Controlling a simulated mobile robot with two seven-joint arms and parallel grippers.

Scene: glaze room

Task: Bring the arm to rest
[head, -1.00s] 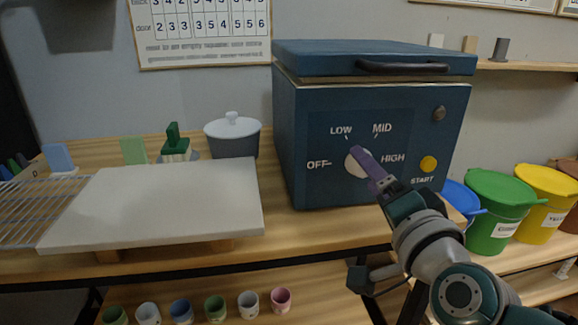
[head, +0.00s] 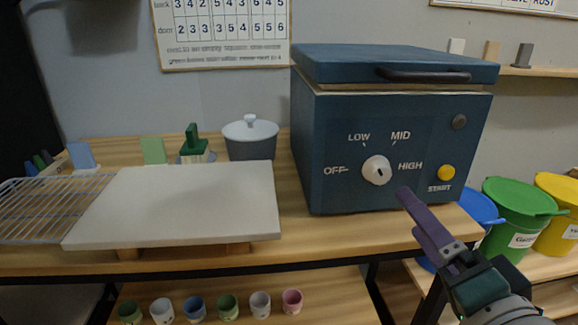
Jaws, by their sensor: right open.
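My right gripper (head: 412,212) is open, with purple fingers, and comes in from the lower right. It holds nothing and is in front of the blue kiln (head: 330,185), below and to the right of its white knob (head: 376,170). The knob sits among the labels OFF, LOW, MID and HIGH. It has a small dark mark on its face, but I cannot tell its setting. A yellow START button (head: 446,173) is right of the knob. The kiln lid (head: 350,68) is down. My left gripper is not in view.
A pale slab (head: 180,205) and a wire rack (head: 35,225) lie left of the kiln. A lidded grey pot (head: 252,145) stands behind the slab. Several small cups, one pink (head: 292,301), stand on the lower shelf. A green bucket (head: 505,215) stands at right.

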